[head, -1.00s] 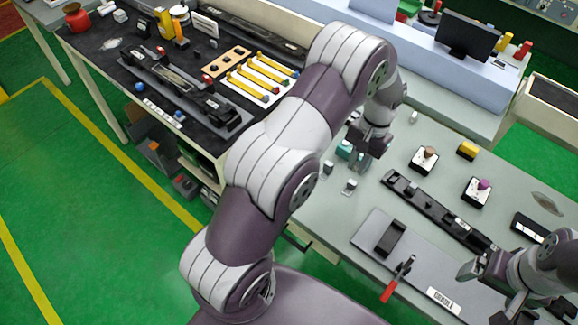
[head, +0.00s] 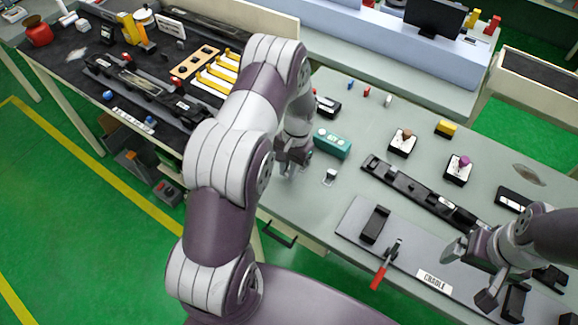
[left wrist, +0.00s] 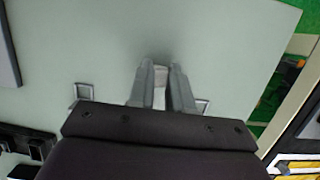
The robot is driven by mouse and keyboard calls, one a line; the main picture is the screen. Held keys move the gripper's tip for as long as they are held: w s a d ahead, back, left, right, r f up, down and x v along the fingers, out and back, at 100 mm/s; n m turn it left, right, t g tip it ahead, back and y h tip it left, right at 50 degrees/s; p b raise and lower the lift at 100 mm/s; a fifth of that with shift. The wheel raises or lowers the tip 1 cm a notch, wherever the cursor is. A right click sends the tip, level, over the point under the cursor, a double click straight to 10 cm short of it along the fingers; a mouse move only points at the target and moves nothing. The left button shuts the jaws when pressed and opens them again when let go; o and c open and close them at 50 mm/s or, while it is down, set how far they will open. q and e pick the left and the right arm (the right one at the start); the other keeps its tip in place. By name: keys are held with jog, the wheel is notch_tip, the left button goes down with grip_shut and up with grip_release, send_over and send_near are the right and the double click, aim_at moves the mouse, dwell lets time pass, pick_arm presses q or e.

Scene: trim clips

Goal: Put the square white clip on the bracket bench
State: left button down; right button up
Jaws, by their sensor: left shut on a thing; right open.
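My left gripper (head: 290,166) is low at the near-left part of the grey-green table (head: 345,100). In the left wrist view its fingers (left wrist: 161,90) are shut on a small whitish piece (left wrist: 159,97); the fingers cover most of it, so its square shape cannot be confirmed. Another small pale clip (head: 330,176) sits on a square mark to the right of this gripper. My right gripper (head: 471,274) is open and empty at the right, near the grey fixture plate (head: 345,218). The dark bench (head: 62,67) at upper left carries yellow bracket-like bars (head: 215,75); no label names it.
A teal box (head: 332,143) stands just right of my left gripper. A long black rail (head: 415,190), two button boxes (head: 403,142) (head: 458,168) and a red-handled clamp (head: 382,270) occupy the table's right side. A green floor gap separates the two benches.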

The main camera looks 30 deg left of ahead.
pick_arm(q)
jog(key=shift+s+a+f, duration=0.1)
jog(key=shift+s+a, duration=0.1)
jog(key=shift+s, duration=0.05)
jog(key=c, duration=1)
grip_release()
jog(key=shift+c, duration=0.2)
jog(key=shift+w+d, duration=0.1)
jog(key=shift+w, duration=0.05)
jog(key=shift+r, duration=0.3)
jog(key=p+v, duration=0.2)
jog(key=v, duration=1)
jog(key=s+d+r+t, duration=0.2)
jog(key=s+d+r, duration=0.2)
jog(key=s, duration=0.4)
jog(key=s+d+r+t, duration=0.2)
jog(key=s+d+r, duration=0.2)
jog(key=s, duration=0.3)
jog(key=shift+s+n, duration=0.4)
